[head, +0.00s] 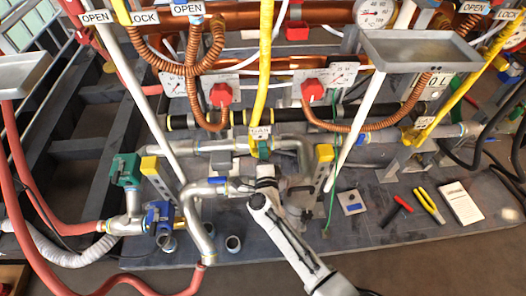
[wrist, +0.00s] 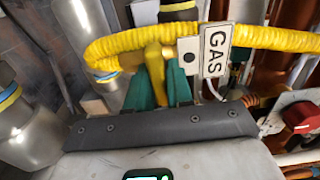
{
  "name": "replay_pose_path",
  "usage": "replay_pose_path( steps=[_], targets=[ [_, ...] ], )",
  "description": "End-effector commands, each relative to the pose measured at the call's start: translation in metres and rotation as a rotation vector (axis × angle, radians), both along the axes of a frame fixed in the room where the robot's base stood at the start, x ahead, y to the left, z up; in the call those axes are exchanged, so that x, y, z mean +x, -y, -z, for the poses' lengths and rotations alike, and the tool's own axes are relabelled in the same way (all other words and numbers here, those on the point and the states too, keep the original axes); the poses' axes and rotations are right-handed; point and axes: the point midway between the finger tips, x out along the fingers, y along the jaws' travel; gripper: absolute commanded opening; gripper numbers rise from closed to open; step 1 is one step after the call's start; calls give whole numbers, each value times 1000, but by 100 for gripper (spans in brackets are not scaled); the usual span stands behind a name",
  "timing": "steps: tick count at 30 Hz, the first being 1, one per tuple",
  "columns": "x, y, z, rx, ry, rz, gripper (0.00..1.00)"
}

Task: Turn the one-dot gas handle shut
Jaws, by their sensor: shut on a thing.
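A yellow gas handle (wrist: 154,62) sits at the yellow corrugated hose beside a white GAS tag (wrist: 216,50) in the wrist view. The GAS tag also shows in the head view (head: 261,132), at the foot of the yellow hose. My gripper (wrist: 160,84) has its two teal fingers closed on either side of the yellow handle. In the head view my gripper (head: 263,152) reaches up to the pipes just under the tag and largely covers the handle. No dot marking can be made out on the handle.
Red knobs (head: 221,95) (head: 313,91) sit above on gauge plates. Yellow-topped grey uprights (head: 323,153) (head: 149,165) and silver pipes flank my gripper. Red-handled (head: 397,210) and yellow-handled tools (head: 429,205) and a white booklet (head: 461,202) lie on the board at right.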

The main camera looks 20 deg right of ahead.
Motion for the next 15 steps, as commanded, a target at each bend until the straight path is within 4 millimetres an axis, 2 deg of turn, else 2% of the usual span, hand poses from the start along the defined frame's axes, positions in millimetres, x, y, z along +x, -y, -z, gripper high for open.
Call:
replay_pose_path(
  steps=[1, 2, 7, 15],
  targets=[
    [-1, 1, 2, 0, -3, 1, 0],
    [-1, 1, 2, 0, -3, 1, 24],
    [-1, 1, 1, 0, -2, 1, 40],
    [-1, 0, 0, -1, -1, 0, 42]
  ],
)
